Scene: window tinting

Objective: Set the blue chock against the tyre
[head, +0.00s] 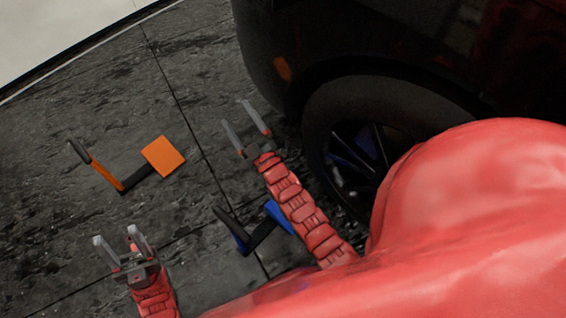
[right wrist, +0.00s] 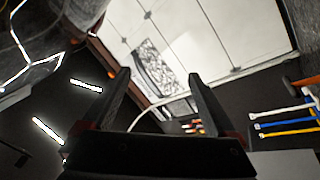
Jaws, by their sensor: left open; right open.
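The blue chock (head: 240,244) with a dark bar lies on the dark floor in the head view, to the lower left of the tyre (head: 314,132). My right forearm hides part of it. A gap of floor seems to lie between chock and tyre, but the arm covers some of it. My right gripper (head: 235,112) is open and empty, left of the tyre and beyond the chock. Its spread fingers (right wrist: 159,76) also show in the right wrist view with nothing between them. My left gripper (head: 117,238) is open and empty at the lower left, apart from the chock.
An orange chock (head: 164,157) with a dark bar lies on the floor at the left. The dark car (head: 400,45) fills the upper right. Bare floor lies between the orange chock and my right gripper. Blue, white and yellow strips (right wrist: 285,124) show in the right wrist view.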

